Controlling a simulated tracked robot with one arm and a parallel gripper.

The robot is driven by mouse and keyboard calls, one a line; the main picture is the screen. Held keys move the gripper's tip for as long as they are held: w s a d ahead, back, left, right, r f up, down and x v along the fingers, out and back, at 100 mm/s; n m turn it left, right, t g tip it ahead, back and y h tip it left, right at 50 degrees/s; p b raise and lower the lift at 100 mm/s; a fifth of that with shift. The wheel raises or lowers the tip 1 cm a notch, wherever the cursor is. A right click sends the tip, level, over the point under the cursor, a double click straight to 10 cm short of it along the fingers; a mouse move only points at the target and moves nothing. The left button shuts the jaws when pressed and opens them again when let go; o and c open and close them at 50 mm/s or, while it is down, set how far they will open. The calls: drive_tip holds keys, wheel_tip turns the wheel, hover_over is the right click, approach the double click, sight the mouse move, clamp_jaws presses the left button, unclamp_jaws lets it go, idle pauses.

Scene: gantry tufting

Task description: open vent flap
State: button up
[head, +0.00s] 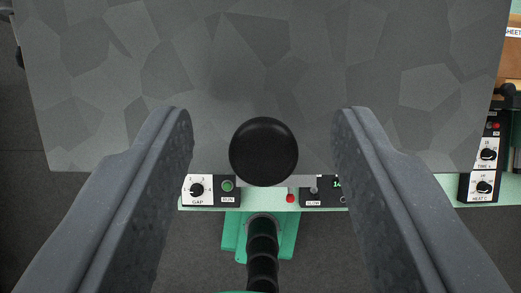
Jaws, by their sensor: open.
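A large grey panel (120,60) with a patchwork of darker facets fills the upper part of the view; I cannot tell for sure that it is the vent flap. A round black knob (263,151) stands at the middle of its lower edge. My gripper (264,115) is open, one finger on each side of the knob in the picture. A gap shows between the knob and both fingers. I cannot tell how far the knob is from the fingers in depth. No other flap edge or hinge shows clearly.
Below the panel edge sit a control panel with a GAP dial (197,189), a green RUN button (227,185) and a red button (290,198). A black ribbed hose (262,245) runs down the middle. TIME and HEAT dials (484,187) stand at the right. Dark floor (200,260) lies below.

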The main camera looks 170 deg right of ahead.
drive_tip(key=v, duration=1.2)
drive_tip(key=shift+r+p, duration=0.25)
drive_tip(key=shift+p, duration=0.2)
drive_tip(key=shift+d, duration=0.1)
drive_tip(key=s+d+f+m+t+h+b, duration=0.1)
drive_tip(key=s+d+f+t+b, duration=0.6)
drive_tip(key=b, duration=0.9)
wheel_tip(320, 180, down, 3)
drive_tip(key=d+t, duration=0.2)
drive_tip(key=shift+s+d+r+m, duration=0.25)
drive_tip(key=shift+m, duration=0.15)
